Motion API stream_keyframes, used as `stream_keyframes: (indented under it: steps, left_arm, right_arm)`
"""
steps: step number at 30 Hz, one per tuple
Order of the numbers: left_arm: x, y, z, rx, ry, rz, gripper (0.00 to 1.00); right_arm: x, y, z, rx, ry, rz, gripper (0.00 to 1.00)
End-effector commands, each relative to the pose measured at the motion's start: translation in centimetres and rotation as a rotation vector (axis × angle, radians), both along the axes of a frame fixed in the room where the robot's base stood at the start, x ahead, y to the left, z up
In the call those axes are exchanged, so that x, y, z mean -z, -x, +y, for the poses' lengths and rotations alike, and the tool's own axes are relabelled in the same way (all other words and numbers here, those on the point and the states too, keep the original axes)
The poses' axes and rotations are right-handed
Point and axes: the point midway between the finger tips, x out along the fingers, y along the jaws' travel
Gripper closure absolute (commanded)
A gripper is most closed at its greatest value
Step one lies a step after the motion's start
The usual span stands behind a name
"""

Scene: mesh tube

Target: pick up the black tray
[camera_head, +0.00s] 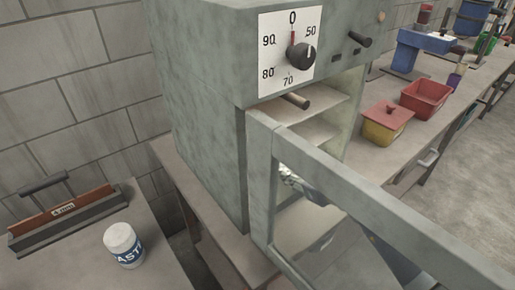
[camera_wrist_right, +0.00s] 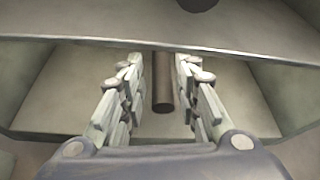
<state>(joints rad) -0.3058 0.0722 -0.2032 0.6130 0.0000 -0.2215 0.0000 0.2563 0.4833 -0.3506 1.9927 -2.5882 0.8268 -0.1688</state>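A dark, long tray-like holder (camera_head: 80,222) with a raised handle and a labelled red-brown strip lies on the left table. In the head view, a small part of my right gripper (camera_head: 289,176) shows through the open door frame, at the front of the cabinet. In the right wrist view, my right gripper (camera_wrist_right: 160,98) is open. Its two fingers stand on either side of a dark round bar (camera_wrist_right: 162,85), below a shelf edge, with gaps on both sides. I cannot tell what the bar belongs to. My left gripper is out of view.
The grey-green oven-like cabinet (camera_head: 205,110) has its door (camera_head: 365,205) swung open toward the front right. A rod (camera_head: 296,100) sticks out at its upper shelf. A white jar (camera_head: 123,244) stands beside the holder. Red (camera_head: 424,98) and yellow (camera_head: 387,125) bins are on the bench right.

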Motion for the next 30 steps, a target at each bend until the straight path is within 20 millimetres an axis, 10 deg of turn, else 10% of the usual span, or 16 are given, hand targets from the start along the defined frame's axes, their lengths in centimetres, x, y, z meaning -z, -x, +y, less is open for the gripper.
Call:
stream_keyframes:
  steps: [17,22,30]
  left_arm:
    - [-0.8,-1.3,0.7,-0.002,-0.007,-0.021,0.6]
    - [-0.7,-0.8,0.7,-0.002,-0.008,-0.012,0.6]
    - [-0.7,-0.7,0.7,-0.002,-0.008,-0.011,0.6]
  right_arm:
    - [1.5,-3.0,1.4,0.0,0.0,0.0,0.7]
    - [1.5,-3.0,1.4,0.0,0.0,0.0,1.0]
    - [1.3,-3.0,1.4,0.0,-0.003,-0.004,1.0]
